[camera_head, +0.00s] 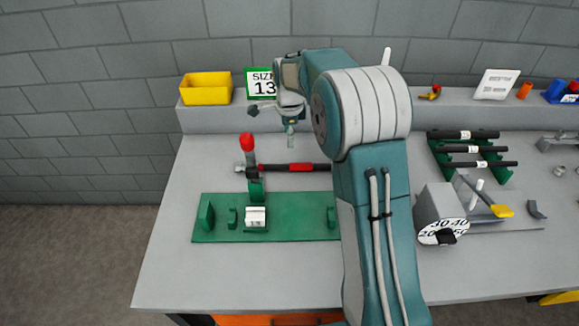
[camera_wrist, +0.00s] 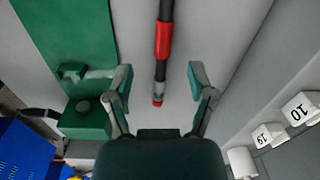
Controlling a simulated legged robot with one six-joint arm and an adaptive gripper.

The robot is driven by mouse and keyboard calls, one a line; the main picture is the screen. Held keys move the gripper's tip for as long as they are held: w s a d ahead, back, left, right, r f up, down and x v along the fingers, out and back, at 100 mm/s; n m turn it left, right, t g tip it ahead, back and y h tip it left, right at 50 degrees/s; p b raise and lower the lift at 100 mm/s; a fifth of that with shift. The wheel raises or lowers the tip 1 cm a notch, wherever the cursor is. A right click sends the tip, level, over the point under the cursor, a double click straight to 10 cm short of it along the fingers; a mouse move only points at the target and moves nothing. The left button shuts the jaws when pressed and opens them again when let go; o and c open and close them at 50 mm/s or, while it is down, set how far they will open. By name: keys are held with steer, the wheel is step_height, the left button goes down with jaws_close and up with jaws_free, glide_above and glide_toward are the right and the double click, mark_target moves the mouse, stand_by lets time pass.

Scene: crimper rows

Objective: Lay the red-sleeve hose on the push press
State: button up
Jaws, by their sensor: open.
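The red-sleeve hose (camera_head: 300,167) lies across the bench behind a green press plate, black with red bands. Its right part is hidden by my arm in the head view. In the wrist view the hose (camera_wrist: 163,40) runs down the middle to a red end between the fingers. My gripper (camera_wrist: 160,80) is open and empty; its fingers stand on either side of the hose, apart from it. In the head view the gripper (camera_head: 290,143) hangs above and behind the hose. The press plate (camera_head: 290,205) carries a red-knobbed lever (camera_head: 247,143) and a white block (camera_head: 255,216).
Behind is a ledge with a yellow bin (camera_head: 205,88) and a size sign (camera_head: 262,83). At right stand a dial device (camera_head: 442,215) with a yellow-ended lever and a green rack (camera_head: 440,150) of black hoses. White numbered blocks (camera_wrist: 298,110) show in the wrist view.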

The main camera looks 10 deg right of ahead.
mark_target(287, 165)
steer(key=shift+m, duration=0.7)
steer(key=f, duration=0.3)
steer(key=w+f, duration=0.1)
steer(key=f, duration=0.4)
steer(key=shift+w+a+f, duration=0.2)
steer(key=shift+w+f, duration=0.1)
steer(key=shift+f, duration=0.05)
step_height(287, 165, down, 5)
steer(key=shift+s+f, duration=0.1)
steer(key=shift+f, duration=0.1)
steer(key=shift+d, duration=0.15)
steer(key=shift+r, duration=0.1)
jaws_close()
